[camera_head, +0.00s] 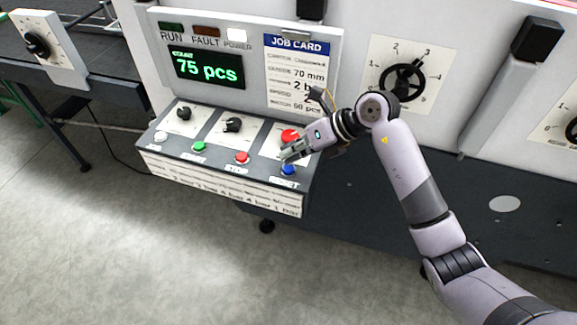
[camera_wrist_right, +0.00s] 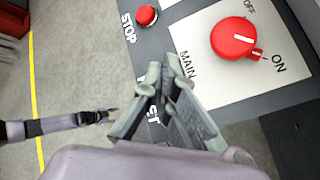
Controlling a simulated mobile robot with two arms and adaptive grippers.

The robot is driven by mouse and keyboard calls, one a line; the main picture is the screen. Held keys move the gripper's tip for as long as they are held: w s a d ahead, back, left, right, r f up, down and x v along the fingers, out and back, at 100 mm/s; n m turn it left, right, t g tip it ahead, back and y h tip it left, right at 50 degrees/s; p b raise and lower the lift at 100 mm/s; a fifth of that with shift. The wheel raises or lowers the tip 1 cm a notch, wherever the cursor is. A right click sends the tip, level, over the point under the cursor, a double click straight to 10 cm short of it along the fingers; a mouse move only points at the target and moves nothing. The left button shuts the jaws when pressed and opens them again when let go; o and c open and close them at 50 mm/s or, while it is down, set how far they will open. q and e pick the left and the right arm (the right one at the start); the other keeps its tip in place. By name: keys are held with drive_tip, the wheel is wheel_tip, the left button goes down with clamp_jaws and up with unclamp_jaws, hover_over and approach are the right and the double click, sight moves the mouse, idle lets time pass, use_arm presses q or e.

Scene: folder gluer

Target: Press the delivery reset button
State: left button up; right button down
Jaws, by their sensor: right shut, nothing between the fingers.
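The blue button (camera_head: 289,170) sits at the right end of the front row of the control panel, with a partly readable RESET label below it. My right gripper (camera_head: 287,158) is shut and empty, its fingertips just above and behind this button in the head view. I cannot tell whether they touch it. In the right wrist view the shut fingers (camera_wrist_right: 166,75) cover the blue button, and only the end of its label shows. My left arm's gripper (camera_wrist_right: 108,115) shows small at the left of the wrist view, over the floor; its jaw state is unclear.
A red STOP button (camera_head: 242,158), a green button (camera_head: 199,147) and a white button (camera_head: 161,137) share the row. The red main switch (camera_wrist_right: 235,38) is close to my right fingers. Above stand a display reading 75 pcs (camera_head: 208,69) and a job card (camera_head: 295,75).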

sight(290, 165)
drive_tip(key=shift+f, duration=0.1)
idle(0.5)
drive_tip(key=shift+f+b, duration=0.35)
drive_tip(key=shift+b, duration=0.05)
drive_tip(key=shift+f+b, duration=0.4)
drive_tip(key=shift+f, duration=0.2)
idle(0.7)
drive_tip(key=shift+r, duration=0.1)
drive_tip(key=shift+r+p, duration=0.6)
drive_tip(key=shift+r, duration=0.25)
drive_tip(key=shift+r+p, duration=1.65)
drive_tip(key=shift+r, duration=0.9)
